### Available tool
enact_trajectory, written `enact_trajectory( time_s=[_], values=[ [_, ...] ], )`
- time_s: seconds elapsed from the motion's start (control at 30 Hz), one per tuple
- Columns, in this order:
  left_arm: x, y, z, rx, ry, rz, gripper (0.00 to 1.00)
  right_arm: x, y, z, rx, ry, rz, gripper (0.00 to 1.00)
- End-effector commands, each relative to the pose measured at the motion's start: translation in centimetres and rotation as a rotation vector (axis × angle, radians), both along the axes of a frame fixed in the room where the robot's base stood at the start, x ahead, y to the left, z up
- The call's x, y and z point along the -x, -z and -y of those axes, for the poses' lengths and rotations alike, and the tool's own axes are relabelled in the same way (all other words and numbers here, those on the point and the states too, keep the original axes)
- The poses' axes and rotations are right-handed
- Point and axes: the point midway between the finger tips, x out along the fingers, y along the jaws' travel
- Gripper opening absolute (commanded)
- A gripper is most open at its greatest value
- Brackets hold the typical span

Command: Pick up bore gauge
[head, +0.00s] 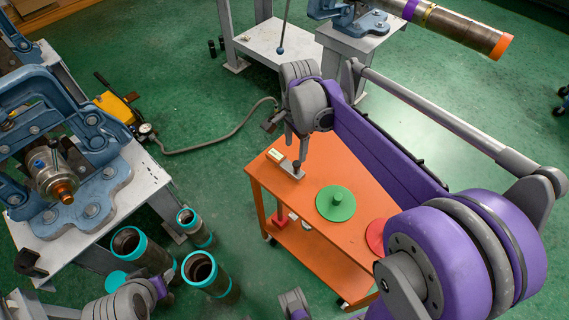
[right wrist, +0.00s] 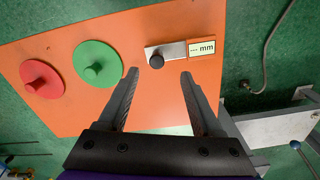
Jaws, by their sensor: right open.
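The bore gauge (head: 286,164) lies on the far end of the orange cart (head: 322,243). In the right wrist view, the bore gauge (right wrist: 173,50) shows a grey plate, a dark round knob and a pale display reading "--- mm". My right gripper (head: 285,135) is above the cart, over the gauge. In the right wrist view, the right gripper (right wrist: 160,76) is open and empty, its fingers apart with the knob just beyond the gap between the tips. My left gripper (head: 165,280) is partly in view at the lower left; its jaws are not clear.
A green disc (head: 336,203) and a red disc (head: 376,236), both with knobs, lie on the cart. Teal-rimmed pipes (head: 205,272) stand on the floor at left. A blue vise (head: 95,150) holds a pipe on a bench. A hose (head: 215,147) crosses the green floor.

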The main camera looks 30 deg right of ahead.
Motion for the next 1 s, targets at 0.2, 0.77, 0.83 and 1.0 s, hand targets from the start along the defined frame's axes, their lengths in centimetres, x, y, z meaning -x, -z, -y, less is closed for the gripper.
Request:
enact_trajectory(
  time_s=[0.2,0.77,0.83,1.0],
  values=[
    [0.1,0.4,0.0,0.000,0.000,-0.002,0.50,0.1,3.3,0.0,0.000,-0.003,0.001,0.67],
    [0.2,0.7,0.0,0.000,0.000,-0.003,0.50,0.3,8.9,0.2,0.000,-0.005,0.002,0.67],
    [0.1,0.7,0.0,0.000,0.000,-0.003,0.50,0.3,9.0,0.2,0.000,-0.005,0.002,0.67],
    [0.1,0.7,0.0,0.000,0.000,-0.003,0.50,0.3,8.9,0.2,0.000,-0.005,0.002,0.59]
  ],
)
